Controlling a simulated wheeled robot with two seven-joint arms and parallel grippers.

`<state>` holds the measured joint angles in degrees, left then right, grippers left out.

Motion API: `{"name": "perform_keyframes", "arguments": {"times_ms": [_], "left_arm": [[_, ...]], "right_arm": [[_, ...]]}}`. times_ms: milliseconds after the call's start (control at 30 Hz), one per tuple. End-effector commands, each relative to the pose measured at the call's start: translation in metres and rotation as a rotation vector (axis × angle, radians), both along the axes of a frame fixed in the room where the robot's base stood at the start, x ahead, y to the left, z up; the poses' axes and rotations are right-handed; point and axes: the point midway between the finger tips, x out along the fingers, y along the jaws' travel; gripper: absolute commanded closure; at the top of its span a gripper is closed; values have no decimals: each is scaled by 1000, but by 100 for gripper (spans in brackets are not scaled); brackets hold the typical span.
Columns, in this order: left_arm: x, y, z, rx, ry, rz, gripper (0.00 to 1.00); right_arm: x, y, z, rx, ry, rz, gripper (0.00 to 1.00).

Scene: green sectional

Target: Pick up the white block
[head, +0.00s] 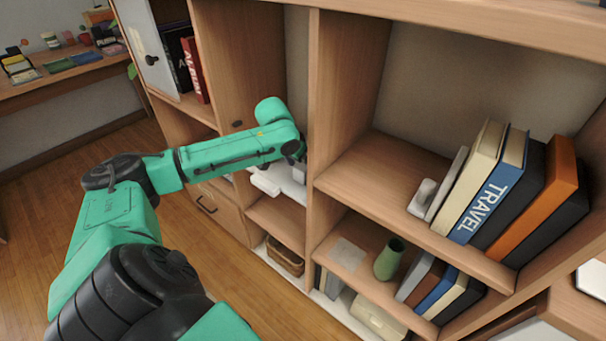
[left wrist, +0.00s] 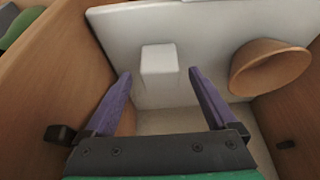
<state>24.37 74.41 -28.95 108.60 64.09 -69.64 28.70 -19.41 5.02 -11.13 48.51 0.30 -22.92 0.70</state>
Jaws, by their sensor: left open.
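The white block (left wrist: 158,64) shows in the left wrist view, against a white surface inside a wooden compartment. It is small and box-shaped. My left gripper (left wrist: 160,74) is open, with a purple finger on either side of the block in that picture and a gap on both sides. I cannot tell the depth between the fingertips and the block. In the head view my left arm reaches into the narrow middle compartment of the shelf unit, and the gripper is largely hidden there. I cannot clearly make out the block in that view. My right gripper is not in view.
A brown bowl (left wrist: 270,66) lies tilted right of the block, near the right finger. Wooden side walls close in the compartment. The shelves at right hold a TRAVEL book (head: 492,190), other books and a green vase (head: 389,259). A wicker basket (head: 285,257) sits lower down.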

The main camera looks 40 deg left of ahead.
Motion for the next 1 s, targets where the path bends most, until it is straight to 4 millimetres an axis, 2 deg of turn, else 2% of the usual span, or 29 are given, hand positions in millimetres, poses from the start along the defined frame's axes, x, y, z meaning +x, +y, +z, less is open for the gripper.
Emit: {"name": "perform_keyframes", "arguments": {"times_ms": [33,100,333,467,500,567,600,833,900,1000], "left_arm": [[5,-1,-11,-3,-1,0,9],[8,0,-18,-2,-2,1,9],[9,1,-21,2,-1,0,9],[9,1,-20,1,-1,0,58],[9,1,-20,1,-1,0,74],[9,1,-20,1,-1,0,97],[9,1,-20,1,-1,0,99],[9,1,-16,1,-2,0,99],[10,1,-5,1,-4,0,99],[10,1,21,1,-6,0,99]], "right_arm": [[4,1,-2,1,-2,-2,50],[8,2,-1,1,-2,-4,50],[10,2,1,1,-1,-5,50],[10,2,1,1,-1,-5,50],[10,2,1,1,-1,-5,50],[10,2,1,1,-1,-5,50],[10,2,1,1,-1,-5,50],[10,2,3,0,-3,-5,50],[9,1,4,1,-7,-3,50],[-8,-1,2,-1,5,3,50]]}}
